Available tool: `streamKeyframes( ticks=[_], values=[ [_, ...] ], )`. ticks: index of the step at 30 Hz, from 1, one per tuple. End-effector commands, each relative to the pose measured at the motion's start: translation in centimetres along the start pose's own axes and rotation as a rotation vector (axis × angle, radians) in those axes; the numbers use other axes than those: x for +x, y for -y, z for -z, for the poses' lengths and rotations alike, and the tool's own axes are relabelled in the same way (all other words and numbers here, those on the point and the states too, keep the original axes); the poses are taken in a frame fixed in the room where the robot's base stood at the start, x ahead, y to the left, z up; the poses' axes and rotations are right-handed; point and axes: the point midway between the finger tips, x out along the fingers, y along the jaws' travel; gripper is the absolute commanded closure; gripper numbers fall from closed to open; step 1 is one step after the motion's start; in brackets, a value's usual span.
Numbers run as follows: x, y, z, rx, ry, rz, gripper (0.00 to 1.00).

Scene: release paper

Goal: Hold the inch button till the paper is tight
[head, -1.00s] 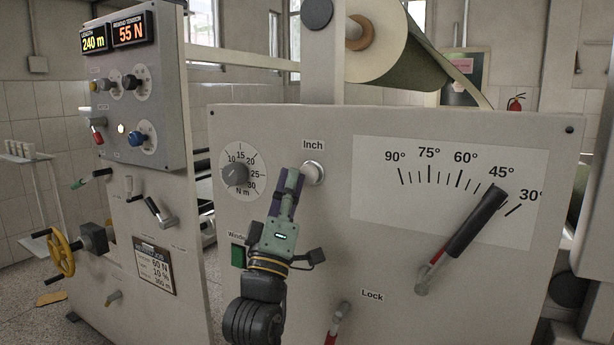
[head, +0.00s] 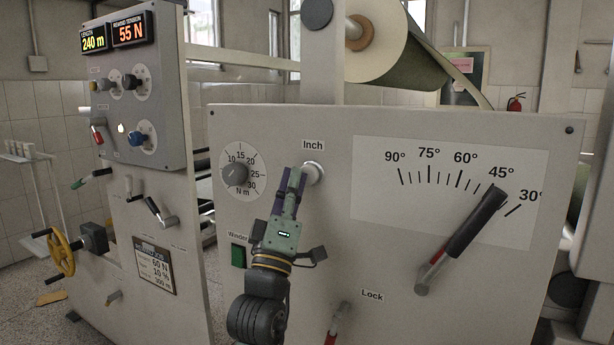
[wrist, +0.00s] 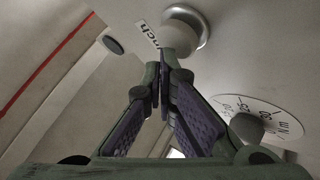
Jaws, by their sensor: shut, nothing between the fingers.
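The white Inch button (head: 314,172) sits in a metal collar on the grey panel, below its "Inch" label. My gripper (head: 297,174) is shut and empty, its fingertips at the button's left side in the head view. In the wrist view, the fingertips (wrist: 164,68) meet just in front of the button (wrist: 178,36) and overlap its edge. I cannot tell whether they touch it or whether it is pressed. The paper roll (head: 375,48) hangs above the panel, and a pale band of paper (head: 235,58) runs behind at left. The rewind tension display (head: 130,30) reads 55 N.
An N m dial (head: 236,175) is left of the button. A black-gripped lever (head: 472,228) points near 45° on the angle scale (head: 450,180). A red-and-silver Lock lever (head: 338,322) is low, right of my arm. A green Winder switch (head: 238,256) is left of my arm.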

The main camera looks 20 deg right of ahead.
Motion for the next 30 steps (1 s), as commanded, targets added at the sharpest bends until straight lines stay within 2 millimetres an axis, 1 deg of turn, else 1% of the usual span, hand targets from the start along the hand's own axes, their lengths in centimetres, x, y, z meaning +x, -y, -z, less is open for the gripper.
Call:
streamKeyframes(
  ticks=[30],
  values=[
    [0.73,0.54,-0.56,0.0,0.001,0.0,1.0]
  ],
)
